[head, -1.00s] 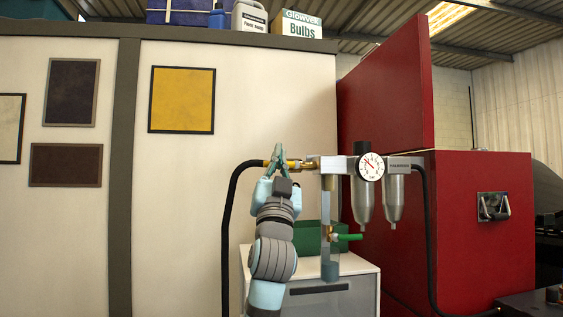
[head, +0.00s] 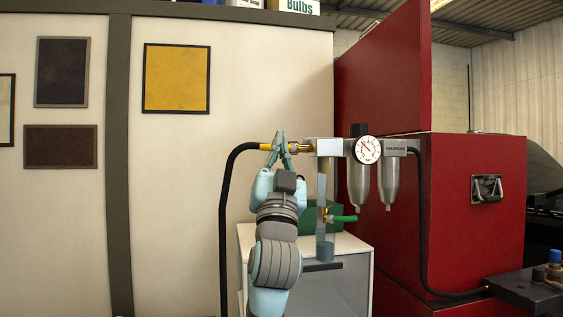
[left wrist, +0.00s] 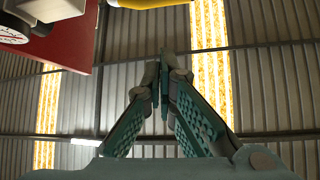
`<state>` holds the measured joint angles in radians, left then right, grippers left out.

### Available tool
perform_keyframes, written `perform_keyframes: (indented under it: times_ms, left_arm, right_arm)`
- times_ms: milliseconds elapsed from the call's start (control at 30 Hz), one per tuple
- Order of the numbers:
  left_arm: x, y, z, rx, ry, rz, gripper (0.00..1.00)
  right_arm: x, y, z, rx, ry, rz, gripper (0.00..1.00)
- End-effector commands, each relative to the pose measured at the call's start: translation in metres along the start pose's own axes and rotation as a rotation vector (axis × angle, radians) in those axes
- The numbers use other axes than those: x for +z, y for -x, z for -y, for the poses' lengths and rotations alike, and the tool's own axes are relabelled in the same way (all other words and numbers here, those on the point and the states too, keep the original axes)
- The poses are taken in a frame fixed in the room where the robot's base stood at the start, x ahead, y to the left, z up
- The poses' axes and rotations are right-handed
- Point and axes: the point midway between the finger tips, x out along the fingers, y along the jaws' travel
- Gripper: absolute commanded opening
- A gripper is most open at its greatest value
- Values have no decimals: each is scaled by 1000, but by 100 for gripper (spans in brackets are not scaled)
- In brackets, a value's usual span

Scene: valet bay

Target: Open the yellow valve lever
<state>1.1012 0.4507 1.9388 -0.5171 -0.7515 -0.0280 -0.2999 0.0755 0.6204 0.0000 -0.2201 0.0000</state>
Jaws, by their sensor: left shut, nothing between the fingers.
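The yellow valve lever (head: 265,146) shows as a short yellow piece at the end of the black hose, left of a brass fitting (head: 304,147). Part of it is hidden behind my left gripper. In the left wrist view a yellow rounded piece (left wrist: 150,3) is cut off by the top edge. My left gripper (head: 279,135) points up in front of the lever, fingertips slightly above it. In the left wrist view the fingertips (left wrist: 160,72) meet with nothing between them, apart from the yellow piece. I cannot tell whether the gripper touches the lever. My right gripper is not in view.
A pressure gauge (head: 367,150) and two metal bowls hang right of the fitting, with a green-handled tap (head: 345,219) below. A white cabinet (head: 349,243) with a green bin (head: 308,219) stands beneath. A red cabinet (head: 450,215) fills the right.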

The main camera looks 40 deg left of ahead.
Motion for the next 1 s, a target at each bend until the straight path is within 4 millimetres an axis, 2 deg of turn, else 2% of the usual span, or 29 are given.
perform_keyframes:
  times_ms: [100, 233, 833, 933, 1000]
  left_arm:
    - [1, 21, -4, 0, -1, -1, 0]
    - [0, 31, -5, 0, 0, 0, 0]
    - [0, 33, -5, 0, -1, 1, 0]
    - [11, 40, -17, 30, 2, 28, 0]
    - [35, 56, -40, 90, 6, 86, 0]
  right_arm:
    - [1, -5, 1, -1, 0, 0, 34]
    - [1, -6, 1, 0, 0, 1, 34]
    - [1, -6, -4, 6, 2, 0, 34]
    - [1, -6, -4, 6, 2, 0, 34]
    - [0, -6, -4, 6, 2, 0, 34]
